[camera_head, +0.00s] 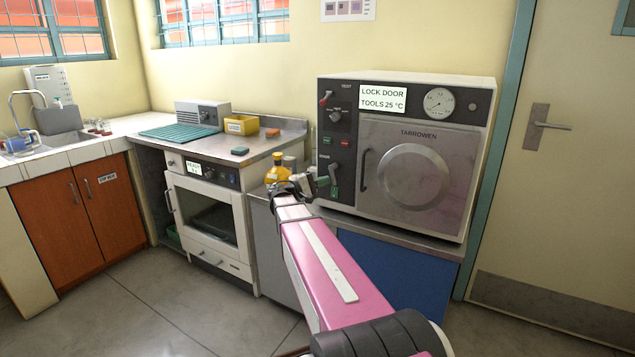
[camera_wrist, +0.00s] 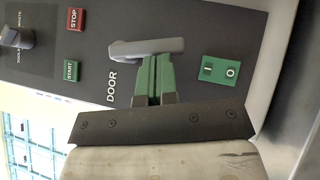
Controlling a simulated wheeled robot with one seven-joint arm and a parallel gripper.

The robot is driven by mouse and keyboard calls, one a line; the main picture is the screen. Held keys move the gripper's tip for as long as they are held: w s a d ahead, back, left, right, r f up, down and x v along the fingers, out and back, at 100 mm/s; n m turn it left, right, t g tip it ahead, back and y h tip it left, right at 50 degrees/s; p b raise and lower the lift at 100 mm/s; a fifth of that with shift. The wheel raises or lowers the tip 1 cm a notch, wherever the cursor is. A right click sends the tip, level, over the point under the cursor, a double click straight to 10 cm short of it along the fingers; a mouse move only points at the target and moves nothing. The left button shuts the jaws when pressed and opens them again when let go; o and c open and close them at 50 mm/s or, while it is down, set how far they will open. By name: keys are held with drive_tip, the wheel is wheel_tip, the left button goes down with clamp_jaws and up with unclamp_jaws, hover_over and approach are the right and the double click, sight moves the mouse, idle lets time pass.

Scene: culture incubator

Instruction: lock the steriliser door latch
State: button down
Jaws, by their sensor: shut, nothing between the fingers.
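The steriliser (camera_head: 480,100) is a white cabinet on the counter at the right, with a dark control panel on its left. Its door (camera_head: 460,150), marked TARROWEN, appears closed. The grey door latch lever (camera_head: 334,171) is low on the panel; in the wrist view the lever (camera_wrist: 130,48) lies across, beside the word DOOR. My gripper (camera_head: 318,184) is in front of the lower panel. In the wrist view its green fingers (camera_wrist: 155,60) are shut and empty, their tips right at the lever's edge. I cannot tell whether they touch it.
A green I/O switch (camera_wrist: 219,71) sits close beside the fingers, and START (camera_wrist: 71,70) and STOP (camera_wrist: 75,19) buttons lie on the other side. A yellow bottle (camera_head: 275,174) stands just left of my gripper. The floor in front is clear.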

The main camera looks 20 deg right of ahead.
sight(335, 184)
drive_tip(key=s+d+n+t+h, duration=0.1)
drive_tip(key=n+t, duration=0.1)
drive_tip(key=n, duration=0.1)
drive_tip(key=s+d+n+t+h, duration=0.1)
drive_tip(key=n+h, duration=0.1)
drive_tip(key=n, duration=0.1)
drive_tip(key=s+d+n+t+h, duration=0.1)
drive_tip(key=n+t, duration=0.1)
drive_tip(key=n, duration=0.1)
drive_tip(key=shift+s+r+t, duration=0.2)
drive_tip(key=shift+s+t, duration=0.1)
drive_tip(key=shift+s, duration=0.1)
drive_tip(key=shift+w+f, duration=0.2)
drive_tip(key=shift+f, duration=0.2)
drive_tip(key=f, duration=0.2)
drive_tip(key=shift+w+a+f, duration=0.2)
drive_tip(key=shift+w+f, duration=0.1)
drive_tip(key=shift+w, duration=0.05)
drive_tip(key=s+a+f, duration=0.3)
drive_tip(key=a+f, duration=0.4)
drive_tip(key=shift+f, duration=0.15)
drive_tip(key=shift+s, duration=0.1)
